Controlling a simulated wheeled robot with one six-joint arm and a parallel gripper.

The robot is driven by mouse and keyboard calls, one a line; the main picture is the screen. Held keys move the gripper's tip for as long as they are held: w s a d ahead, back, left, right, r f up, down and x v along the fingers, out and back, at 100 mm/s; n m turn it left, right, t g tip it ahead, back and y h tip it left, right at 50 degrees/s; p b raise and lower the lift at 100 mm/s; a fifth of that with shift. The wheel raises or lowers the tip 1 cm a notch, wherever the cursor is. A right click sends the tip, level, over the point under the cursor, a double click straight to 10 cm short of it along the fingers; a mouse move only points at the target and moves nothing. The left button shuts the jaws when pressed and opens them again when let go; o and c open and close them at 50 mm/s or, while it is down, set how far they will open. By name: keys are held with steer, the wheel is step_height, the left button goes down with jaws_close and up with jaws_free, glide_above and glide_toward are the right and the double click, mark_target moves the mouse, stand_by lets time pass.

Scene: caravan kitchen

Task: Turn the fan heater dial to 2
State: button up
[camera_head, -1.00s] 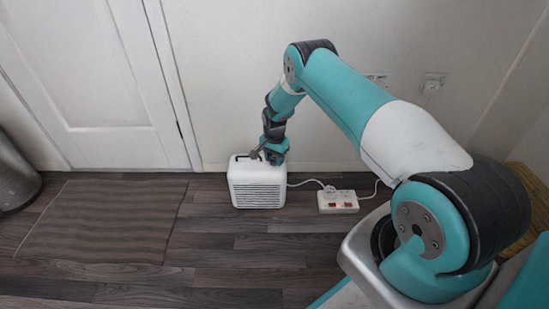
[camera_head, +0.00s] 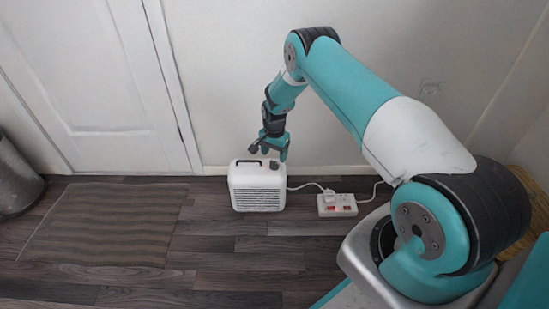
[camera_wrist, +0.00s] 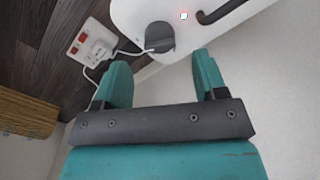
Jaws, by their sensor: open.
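The white fan heater (camera_head: 257,190) stands on the floor by the wall, with a dark handle and a front grille. Its dark grey round dial (camera_wrist: 160,36) is on the top face, beside a small lit lamp (camera_wrist: 184,16). The setting the dial points at cannot be read. My gripper (camera_head: 269,153) is above the heater top with its fingers apart. In the wrist view my gripper (camera_wrist: 162,60) is open and empty, and the dial lies just beyond the fingertips, roughly centred between them and not held.
A white power strip (camera_head: 337,205) with red switches and a plugged-in cord lies right of the heater. A striped mat (camera_head: 105,225) and a grey bin (camera_head: 15,180) are to the left. A door and wall stand behind. The floor in front is clear.

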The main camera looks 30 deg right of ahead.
mark_target(274, 162)
step_height(274, 162, up, 13)
steer(key=p, duration=0.4)
steer(key=shift+f, duration=0.15)
steer(key=s+a+r+n+y, duration=0.1)
steer(key=s+a+r+n, duration=0.4)
steer(key=a+r, duration=0.5)
steer(key=s+a+r+n+y, duration=0.1)
steer(key=s+a+r+n, duration=0.5)
steer(key=r, duration=0.6)
steer(key=s+a+r+n+y, duration=0.1)
steer(key=s+a+r+n, duration=0.2)
steer(key=s, duration=0.5)
steer(key=s+a+r+n, duration=0.3)
steer(key=s+a, duration=0.1)
steer(key=s, duration=0.4)
steer(key=s+a+r+n+y, duration=0.1)
steer(key=s+a+r+n, duration=0.25)
steer(key=s, duration=0.45)
step_height(274, 162, up, 36)
steer(key=s+p, duration=0.1)
steer(key=p, duration=3.4)
steer(key=shift+p, duration=0.4)
